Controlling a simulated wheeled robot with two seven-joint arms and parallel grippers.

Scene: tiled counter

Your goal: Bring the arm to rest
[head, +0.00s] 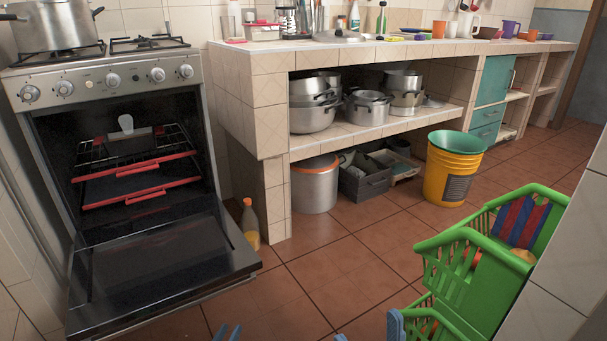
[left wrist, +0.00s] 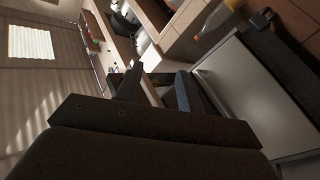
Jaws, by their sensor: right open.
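My right gripper (head: 368,331) shows as two blue tips set wide apart at the bottom of the head view, open, beside the green basket. The rest of both arms is out of the head view.
The oven door (head: 160,270) hangs open low at the left, with racks inside. A bottle (head: 250,224) stands on the floor beside it. Green baskets (head: 468,270) stand at the right, near a yellow bucket (head: 452,175). Floor tiles (head: 330,265) are clear in the middle.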

